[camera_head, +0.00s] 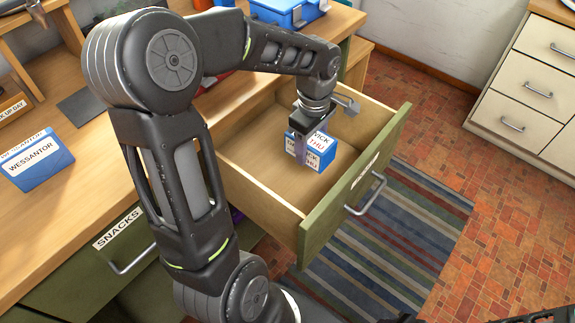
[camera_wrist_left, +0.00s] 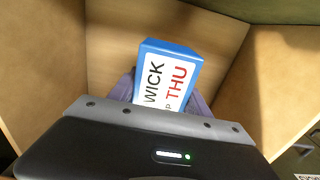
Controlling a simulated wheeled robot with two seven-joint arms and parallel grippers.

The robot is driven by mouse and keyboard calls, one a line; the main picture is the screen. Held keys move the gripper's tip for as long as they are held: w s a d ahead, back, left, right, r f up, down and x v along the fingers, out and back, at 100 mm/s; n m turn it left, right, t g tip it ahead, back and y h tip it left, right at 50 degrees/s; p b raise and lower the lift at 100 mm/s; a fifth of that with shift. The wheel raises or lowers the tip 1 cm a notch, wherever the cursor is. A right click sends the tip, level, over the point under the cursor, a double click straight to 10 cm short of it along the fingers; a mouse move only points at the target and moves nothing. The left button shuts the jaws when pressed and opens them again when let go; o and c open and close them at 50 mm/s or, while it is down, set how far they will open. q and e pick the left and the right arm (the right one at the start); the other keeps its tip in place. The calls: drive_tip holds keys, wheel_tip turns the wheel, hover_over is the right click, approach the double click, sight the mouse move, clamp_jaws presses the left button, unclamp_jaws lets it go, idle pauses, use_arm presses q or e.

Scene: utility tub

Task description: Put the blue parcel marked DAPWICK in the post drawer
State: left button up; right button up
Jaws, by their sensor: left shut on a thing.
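The blue parcel (camera_head: 316,152) has a white label; in the head view "...ICK" and "THU" can be read, and the start of the name is hidden. My left gripper (camera_head: 305,142) is shut on the parcel inside the open drawer (camera_head: 260,185). The left wrist view also shows the parcel (camera_wrist_left: 172,75), with "WICK" and "THU" on it, and wooden drawer walls around it. I cannot tell whether it touches the drawer floor. The label on the drawer front (camera_head: 364,173) is too small to read. My right gripper (camera_head: 495,318) is only partly seen at the bottom right edge.
A blue parcel marked WESSANTOR (camera_head: 38,165) stands on the wooden desk (camera_head: 75,215). A shut drawer marked SNACKS (camera_head: 110,262) is at the lower left. A blue box (camera_head: 290,10) is at the back. A striped rug (camera_head: 400,225) lies beyond the open drawer, with cream drawers (camera_head: 530,85) at the right.

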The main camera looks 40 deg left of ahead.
use_arm(q)
hover_over(308, 179)
drive_tip(key=shift+f, duration=3.1)
drive_tip(key=shift+f+b, duration=0.4)
drive_tip(key=shift+f, duration=1.5)
drive_tip(key=shift+f, duration=0.1)
drive_tip(key=shift+f+b, duration=0.15)
drive_tip(key=shift+b, duration=0.15)
drive_tip(key=o, duration=1.6)
drive_tip(key=shift+o, duration=0.2)
drive_tip(key=shift+r, duration=0.2)
